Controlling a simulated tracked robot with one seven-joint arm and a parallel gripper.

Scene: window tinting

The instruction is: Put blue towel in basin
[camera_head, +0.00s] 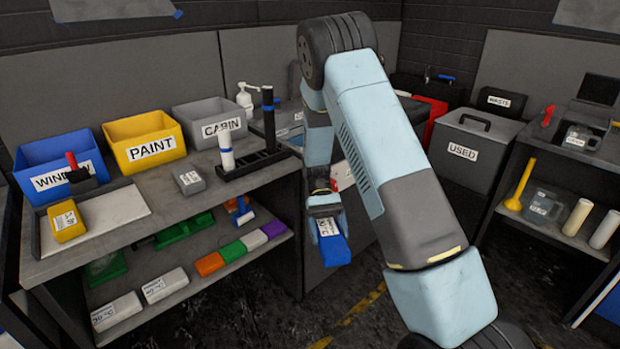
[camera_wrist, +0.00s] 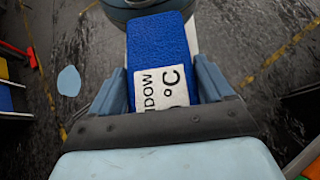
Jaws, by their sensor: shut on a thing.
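The blue towel (camera_head: 335,248) is a folded block with a white label. In the wrist view the towel (camera_wrist: 160,50) lies between both fingers, and its label shows "DOW" and "°C". My gripper (camera_head: 325,208) is shut on it, and the fingers also show in the wrist view (camera_wrist: 160,88). The gripper points down and holds the towel in the air, in front of the bench's dark side.
Blue (camera_head: 58,165), yellow "PAINT" (camera_head: 146,138) and grey "CABIN" (camera_head: 209,124) bins line the left bench. A black rack (camera_head: 254,164) with upright rollers stands beside them. A grey "USED" bin (camera_head: 470,150) is on the right. Floor shows below the towel.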

